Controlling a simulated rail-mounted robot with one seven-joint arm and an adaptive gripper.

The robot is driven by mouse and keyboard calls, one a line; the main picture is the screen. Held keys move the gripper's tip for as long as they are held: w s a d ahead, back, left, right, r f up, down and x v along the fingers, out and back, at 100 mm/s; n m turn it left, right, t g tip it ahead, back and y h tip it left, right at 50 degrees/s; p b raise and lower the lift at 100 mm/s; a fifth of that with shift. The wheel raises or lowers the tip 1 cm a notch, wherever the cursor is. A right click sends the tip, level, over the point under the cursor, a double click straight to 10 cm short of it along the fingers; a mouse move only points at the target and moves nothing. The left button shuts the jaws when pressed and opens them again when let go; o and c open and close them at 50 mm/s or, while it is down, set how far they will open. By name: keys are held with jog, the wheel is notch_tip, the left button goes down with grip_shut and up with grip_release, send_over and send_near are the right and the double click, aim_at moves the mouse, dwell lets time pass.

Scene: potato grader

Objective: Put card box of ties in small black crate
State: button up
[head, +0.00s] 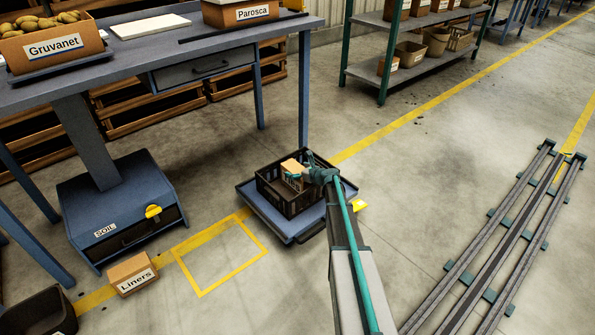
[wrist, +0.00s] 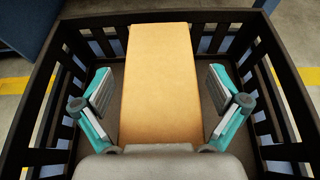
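My gripper (head: 303,174) is over the crate. In the wrist view my gripper (wrist: 158,92) is open, one finger on each side of the box, with a gap at both sides. The underside of the box is hidden.
The crate stands on a low blue platform (head: 256,212) on the floor. A box labelled Liners (head: 132,274) and a blue unit marked SOIL (head: 119,213) are to the left. A workbench (head: 160,55) rises behind. Floor rails (head: 495,240) run at the right.

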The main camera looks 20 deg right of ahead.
jog(key=shift+r, duration=0.2)
jog(key=p+v, duration=0.3)
jog(key=v, duration=0.9)
jog(key=shift+p, duration=0.35)
